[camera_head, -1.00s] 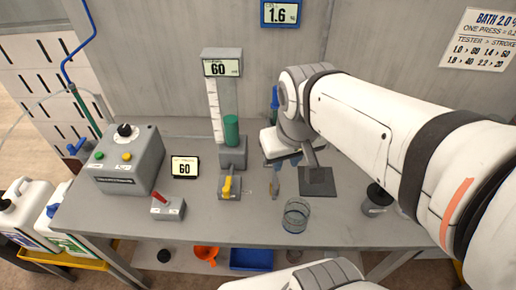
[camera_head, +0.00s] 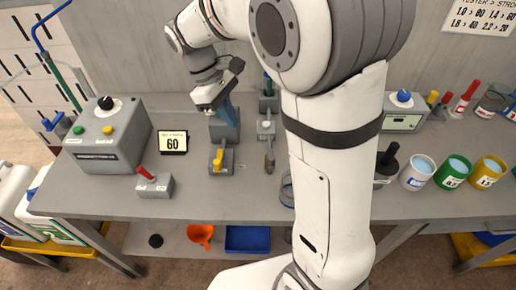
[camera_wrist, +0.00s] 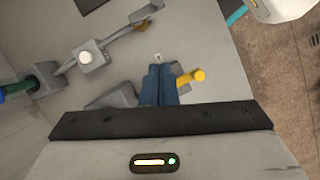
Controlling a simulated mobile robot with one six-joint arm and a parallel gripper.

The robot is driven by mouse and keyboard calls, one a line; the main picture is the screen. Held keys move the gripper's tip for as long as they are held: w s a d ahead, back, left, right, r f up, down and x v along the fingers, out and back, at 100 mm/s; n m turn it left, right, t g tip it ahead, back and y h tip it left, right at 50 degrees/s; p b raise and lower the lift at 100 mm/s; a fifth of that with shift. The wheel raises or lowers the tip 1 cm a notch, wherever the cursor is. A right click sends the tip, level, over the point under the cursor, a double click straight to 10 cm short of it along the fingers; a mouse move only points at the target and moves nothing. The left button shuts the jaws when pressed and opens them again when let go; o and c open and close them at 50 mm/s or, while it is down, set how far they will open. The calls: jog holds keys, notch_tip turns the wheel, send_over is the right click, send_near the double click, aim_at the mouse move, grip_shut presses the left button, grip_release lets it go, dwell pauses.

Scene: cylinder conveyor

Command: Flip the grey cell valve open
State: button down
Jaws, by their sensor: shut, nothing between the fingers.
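A grey valve block with a yellow lever (camera_head: 217,160) stands on the bench in the head view. The yellow lever also shows in the wrist view (camera_wrist: 190,76), just right of my fingertips. My gripper (camera_head: 227,108) is shut and empty, pointing down above and behind this block. Its dark blue fingers show in the wrist view (camera_wrist: 158,85); whether they touch the lever I cannot tell. A second small lever, tan-coloured (camera_head: 270,158), stands to the right of the yellow one. I cannot tell from the pictures which of the two is the grey cell valve.
A grey control box (camera_head: 105,135) and a display reading 60 (camera_head: 173,142) stand at left. A red-lever switch (camera_head: 154,183) is in front. Several coloured pots, one green-banded (camera_head: 453,171), stand at right. My arm hides the middle of the bench.

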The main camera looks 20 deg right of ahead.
dwell(0.3)
jog(key=s+d+f, duration=0.4)
jog(key=d+f, duration=0.2)
jog(key=f, duration=0.3)
jog(key=shift+s+f+p, duration=0.15)
jog(key=shift+s+p, duration=0.2)
jog(key=shift+p, duration=0.1)
